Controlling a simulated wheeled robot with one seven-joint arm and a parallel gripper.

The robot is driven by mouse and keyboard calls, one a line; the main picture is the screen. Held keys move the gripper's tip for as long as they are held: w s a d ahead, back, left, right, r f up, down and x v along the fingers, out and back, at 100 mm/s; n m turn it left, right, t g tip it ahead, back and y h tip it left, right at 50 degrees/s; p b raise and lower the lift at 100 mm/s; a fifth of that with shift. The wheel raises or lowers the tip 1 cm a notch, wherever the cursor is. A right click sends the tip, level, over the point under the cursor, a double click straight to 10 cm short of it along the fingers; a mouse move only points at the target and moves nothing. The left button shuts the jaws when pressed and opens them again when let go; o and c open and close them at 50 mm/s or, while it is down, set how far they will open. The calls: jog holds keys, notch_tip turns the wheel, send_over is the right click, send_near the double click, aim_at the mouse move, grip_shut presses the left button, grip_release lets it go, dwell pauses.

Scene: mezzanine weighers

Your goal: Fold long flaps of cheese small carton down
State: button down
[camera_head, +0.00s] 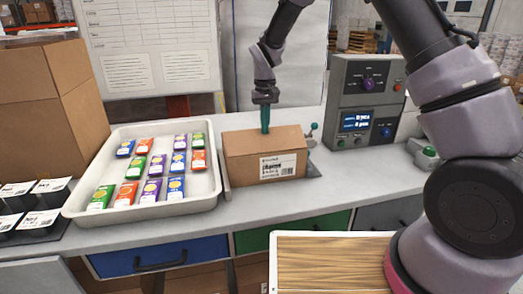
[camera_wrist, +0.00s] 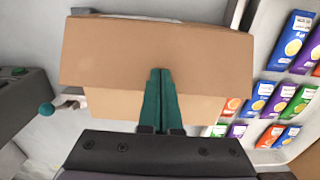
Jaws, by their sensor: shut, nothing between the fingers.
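The small carton (camera_head: 265,160) is a brown cardboard box with a white label on its front, standing on the counter between the tray and the grey weighing unit. In the head view its top looks covered by flaps lying about flat. My gripper (camera_head: 265,129) points straight down at the carton's top, its green fingers together and empty. In the wrist view the fingertips (camera_wrist: 161,71) are at the edge of a wide flap (camera_wrist: 155,52) of the carton. A second, lower panel shows on both sides of the fingers. I cannot tell whether the fingertips touch the flap.
A white tray (camera_head: 75,206) with several colourful cheese packs stands left of the carton. A large brown box (camera_head: 85,108) and black trays (camera_head: 28,222) are farther left. The grey weighing unit (camera_head: 365,100) stands right, with a teal-knobbed lever (camera_head: 314,126) beside the carton. The counter front is clear.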

jog(key=shift+w+a+f, duration=0.1)
jog(key=shift+w+f, duration=0.25)
jog(key=shift+w, duration=0.15)
jog(key=shift+w+a+f, duration=0.1)
jog(key=shift+w+f, duration=0.2)
jog(key=shift+f, duration=0.3)
jog(key=shift+w+a+f, duration=0.1)
jog(key=shift+w+f, duration=0.15)
jog(key=shift+f, duration=0.65)
jog(key=shift+r, duration=4.4)
